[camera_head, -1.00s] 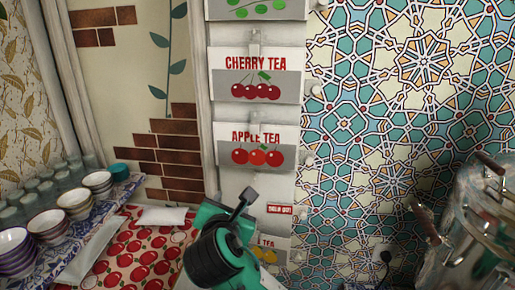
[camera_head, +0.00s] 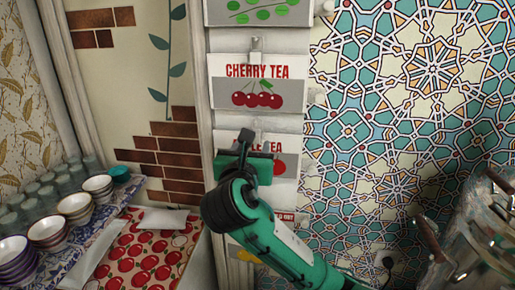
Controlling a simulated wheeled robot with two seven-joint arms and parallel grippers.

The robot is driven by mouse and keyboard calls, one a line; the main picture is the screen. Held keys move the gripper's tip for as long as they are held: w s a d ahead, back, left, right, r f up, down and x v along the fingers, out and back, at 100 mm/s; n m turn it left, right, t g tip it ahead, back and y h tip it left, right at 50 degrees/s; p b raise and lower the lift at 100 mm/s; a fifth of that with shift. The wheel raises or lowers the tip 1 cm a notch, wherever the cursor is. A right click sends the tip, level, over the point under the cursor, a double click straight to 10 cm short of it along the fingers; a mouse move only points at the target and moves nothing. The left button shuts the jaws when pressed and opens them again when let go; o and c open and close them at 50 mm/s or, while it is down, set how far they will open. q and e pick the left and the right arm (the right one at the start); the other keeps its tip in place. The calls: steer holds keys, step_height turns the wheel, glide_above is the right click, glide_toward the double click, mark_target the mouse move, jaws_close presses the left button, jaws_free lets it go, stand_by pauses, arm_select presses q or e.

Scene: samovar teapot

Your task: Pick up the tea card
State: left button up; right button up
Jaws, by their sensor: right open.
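Several tea cards hang in a column on a white board. The cherry tea card (camera_head: 230,90) hangs fully visible under a clip. Below it, the apple tea card (camera_head: 287,144) is partly hidden by my right gripper (camera_head: 245,150), whose arm comes up from the lower right. The gripper is open and in front of this card; I cannot tell whether it touches it. A card with green fruit (camera_head: 258,12) is cut off at the top. A lower card with yellow fruit (camera_head: 246,255) is mostly hidden by my arm. My left gripper is not in view.
A metal samovar (camera_head: 485,235) stands at the right. A patterned tile wall (camera_head: 400,110) fills the right side.

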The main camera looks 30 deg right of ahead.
steer(key=p+x, duration=0.2)
steer(key=x, duration=0.1)
steer(key=p+x, duration=0.1)
steer(key=x, duration=0.1)
steer(key=shift+r, duration=0.3)
steer(key=shift+w+d+f, duration=0.1)
steer(key=shift+w+f, duration=0.05)
steer(key=shift+c, duration=0.2)
jaws_close()
